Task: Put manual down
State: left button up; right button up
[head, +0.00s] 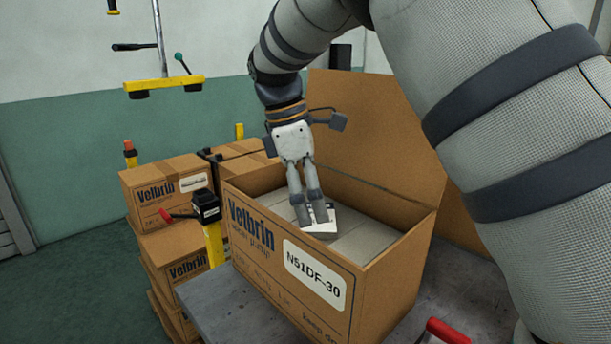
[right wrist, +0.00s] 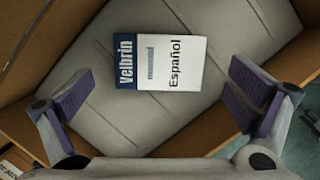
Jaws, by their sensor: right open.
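The manual, a small white booklet with a dark blue band reading "Velbrin" and "Español" (right wrist: 160,62), lies on the grey padding inside the open carton. In the head view the manual (head: 322,217) shows partly behind my right gripper's fingers. The carton (head: 285,262) is brown, labelled "Velbrin" and "NS1DF-30". My right gripper (head: 308,212) reaches down into the carton over the manual. In the right wrist view its two fingers (right wrist: 160,100) are spread wide, with the manual between and beyond them, apart from both. My left gripper is not in view.
The carton stands on a grey table (head: 222,302), with its tall flap (head: 365,130) raised behind. Stacked Velbrin boxes (head: 165,192) stand at the left. A yellow post with a red-handled device (head: 207,215) is close to the carton. A yellow lifting bar (head: 165,84) hangs at upper left.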

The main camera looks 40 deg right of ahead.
jog(key=b+v, duration=0.1)
jog(key=v, duration=0.9)
jog(key=shift+a, duration=0.1)
